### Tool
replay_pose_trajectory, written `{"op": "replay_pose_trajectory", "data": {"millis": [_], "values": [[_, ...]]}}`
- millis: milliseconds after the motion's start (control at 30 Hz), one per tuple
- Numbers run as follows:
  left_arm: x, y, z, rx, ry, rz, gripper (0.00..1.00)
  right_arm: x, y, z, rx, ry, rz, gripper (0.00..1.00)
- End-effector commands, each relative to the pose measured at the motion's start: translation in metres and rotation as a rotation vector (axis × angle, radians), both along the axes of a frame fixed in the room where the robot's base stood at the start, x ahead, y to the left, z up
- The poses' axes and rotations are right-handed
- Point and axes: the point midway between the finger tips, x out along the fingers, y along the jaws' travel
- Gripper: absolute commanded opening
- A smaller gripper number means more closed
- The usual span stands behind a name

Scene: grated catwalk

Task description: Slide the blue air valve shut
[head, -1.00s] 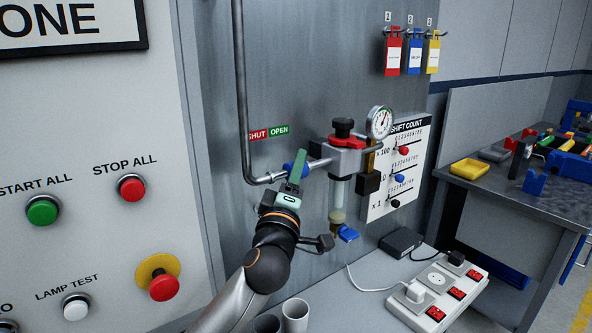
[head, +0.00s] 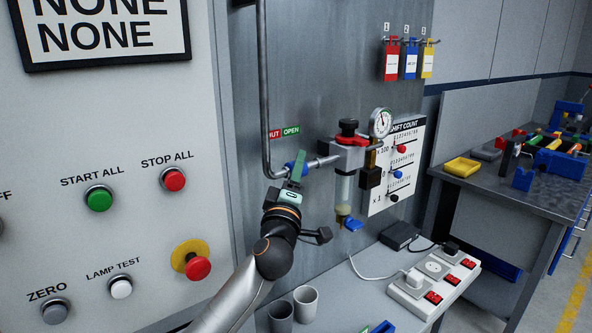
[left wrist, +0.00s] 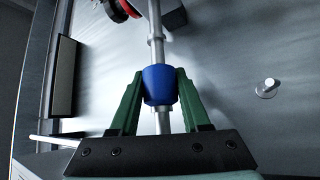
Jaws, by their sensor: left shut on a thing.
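The blue air valve (head: 289,168) is a blue sleeve on a thin metal pipe, left of the regulator. My left gripper (head: 298,164) reaches up from below and is shut on it. In the left wrist view, the green fingers of my left gripper (left wrist: 161,88) press on both sides of the blue sleeve (left wrist: 159,84), with bare pipe above and below it. A SHUT/OPEN label (head: 283,132) is on the panel just above, red at left and green at right. My right gripper is not in view.
The regulator (head: 349,150) with red knob and gauge (head: 381,122) stands close right of the gripper. A bent pipe (head: 267,100) is close left. Two grey cups (head: 305,304) and a power strip (head: 432,284) are below. A button panel (head: 110,200) is at left.

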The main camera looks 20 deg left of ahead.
Motion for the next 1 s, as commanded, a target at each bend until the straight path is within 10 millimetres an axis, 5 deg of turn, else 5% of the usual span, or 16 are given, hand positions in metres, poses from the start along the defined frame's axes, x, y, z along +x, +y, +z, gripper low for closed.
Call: {"op": "replay_pose_trajectory", "data": {"millis": [133, 167, 400, 767, 1000], "values": [[0.0, 0.002, -0.003, 0.001, 0.004, 0.006, 0.0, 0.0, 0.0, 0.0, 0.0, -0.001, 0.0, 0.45], [0.0, 0.002, -0.003, 0.001, 0.004, 0.006, 0.5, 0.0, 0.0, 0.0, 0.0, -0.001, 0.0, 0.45], [0.0, 0.001, -0.002, 0.001, 0.003, 0.004, 0.77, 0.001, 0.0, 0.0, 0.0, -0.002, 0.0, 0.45], [-0.005, 0.0, -0.004, 0.001, 0.003, 0.003, 0.77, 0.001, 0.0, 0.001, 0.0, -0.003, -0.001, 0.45], [-0.04, -0.003, -0.016, 0.001, 0.004, 0.001, 0.77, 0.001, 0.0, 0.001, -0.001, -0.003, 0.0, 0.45]]}}
